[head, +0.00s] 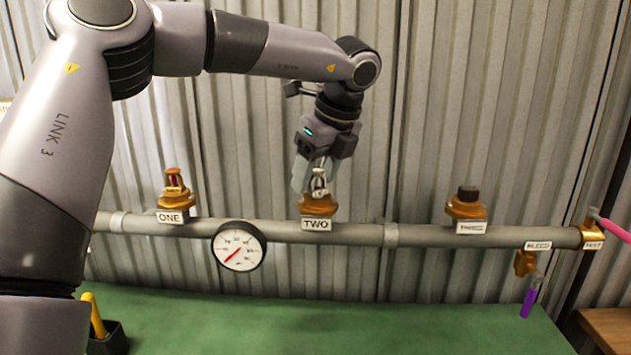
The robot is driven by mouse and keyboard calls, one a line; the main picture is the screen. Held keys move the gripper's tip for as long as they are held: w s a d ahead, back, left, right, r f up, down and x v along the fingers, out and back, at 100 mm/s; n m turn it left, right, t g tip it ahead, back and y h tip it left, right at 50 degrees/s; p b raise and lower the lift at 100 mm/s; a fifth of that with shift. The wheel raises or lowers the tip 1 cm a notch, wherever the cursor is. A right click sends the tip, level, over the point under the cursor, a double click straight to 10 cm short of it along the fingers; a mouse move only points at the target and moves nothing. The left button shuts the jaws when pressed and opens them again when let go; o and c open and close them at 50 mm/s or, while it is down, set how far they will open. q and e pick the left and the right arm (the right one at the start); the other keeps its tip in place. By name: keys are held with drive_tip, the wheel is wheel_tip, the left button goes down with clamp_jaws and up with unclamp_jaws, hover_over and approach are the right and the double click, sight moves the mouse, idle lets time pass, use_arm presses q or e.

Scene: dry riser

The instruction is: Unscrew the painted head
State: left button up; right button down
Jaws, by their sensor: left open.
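A pale, whitish-grey head (319,183) stands upright in the brass fitting (318,205) labelled TWO; this looks like the painted one. My left gripper (316,178) points down over it, open, with its fingers on either side of the head. I cannot tell whether the fingers touch it. A brass head (174,180) with a red part stands in the fitting labelled ONE. My right gripper is not in view.
A grey pipe (350,233) runs across, carrying a round gauge (239,246), a dark-topped fitting (467,202), a purple-handled valve (529,300) and a pink lever (612,229). A dark holder (108,340) with a yellow handle (94,314) sits on the mostly clear green surface (330,325). A corrugated wall stands behind.

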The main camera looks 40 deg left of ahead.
use_arm(q)
drive_tip(key=shift+f+m+t+b, duration=0.15)
drive_tip(key=shift+m+t+b, duration=0.45)
drive_tip(key=shift+m, duration=0.6)
drive_tip(key=shift+m+t+b, duration=0.3)
drive_tip(key=shift+m+b, duration=0.15)
drive_tip(key=shift+m, duration=0.55)
drive_tip(key=m+t+h, duration=0.1)
drive_tip(key=m, duration=0.2)
drive_tip(key=shift+w, duration=0.1)
drive_tip(key=m, duration=0.2)
drive_tip(key=m+t+h, duration=0.1)
drive_tip(key=m, duration=0.1)
drive_tip(key=shift+w+r, duration=0.1)
drive_tip(key=shift+r, duration=0.1)
